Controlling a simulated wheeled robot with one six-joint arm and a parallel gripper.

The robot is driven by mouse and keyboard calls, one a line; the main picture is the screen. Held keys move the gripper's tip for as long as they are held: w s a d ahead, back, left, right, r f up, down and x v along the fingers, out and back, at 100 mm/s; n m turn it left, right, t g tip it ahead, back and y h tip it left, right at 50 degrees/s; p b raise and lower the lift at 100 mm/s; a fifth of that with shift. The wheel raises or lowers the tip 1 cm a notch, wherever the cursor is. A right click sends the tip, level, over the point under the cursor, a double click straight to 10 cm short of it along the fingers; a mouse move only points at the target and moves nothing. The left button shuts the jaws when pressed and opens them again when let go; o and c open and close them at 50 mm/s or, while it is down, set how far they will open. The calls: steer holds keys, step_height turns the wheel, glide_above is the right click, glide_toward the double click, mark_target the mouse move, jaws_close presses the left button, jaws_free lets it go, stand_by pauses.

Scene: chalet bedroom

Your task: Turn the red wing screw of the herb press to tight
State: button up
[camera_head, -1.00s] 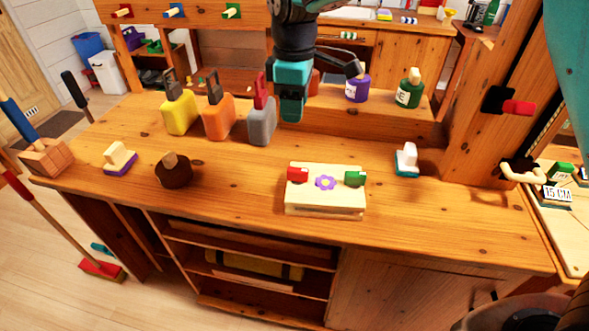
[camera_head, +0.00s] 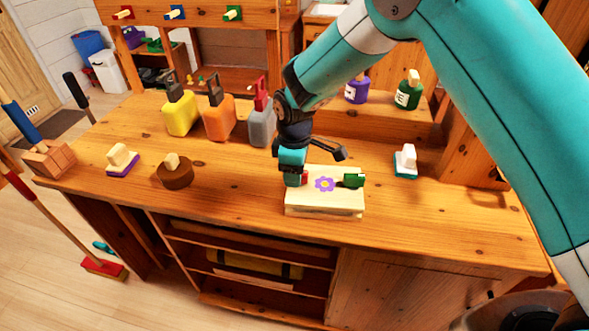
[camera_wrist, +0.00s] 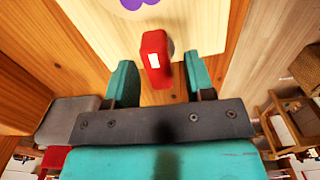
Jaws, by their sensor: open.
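The herb press (camera_head: 325,203) is a pale wooden block with a purple flower on top, lying on the workbench; it also shows in the wrist view (camera_wrist: 203,22). Its red wing screw (camera_wrist: 154,58) stands between my two open fingers in the wrist view, with a gap on each side. In the head view only a sliver of the red screw (camera_head: 304,178) shows beside my gripper (camera_head: 291,180). My gripper (camera_wrist: 153,85) is open and points down at the screw. A green wing screw (camera_head: 354,181) is on the right end of the press.
Yellow (camera_head: 180,113), orange (camera_head: 219,122) and grey (camera_head: 262,127) bottles stand behind on the left. A brown round block (camera_head: 175,176) and a purple-based brush (camera_head: 122,162) are left; a teal-based brush (camera_head: 405,163) is right. Bare bench surrounds the press.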

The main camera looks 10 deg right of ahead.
steer(key=shift+f, duration=0.2)
steer(key=shift+c, duration=0.5)
jaws_close()
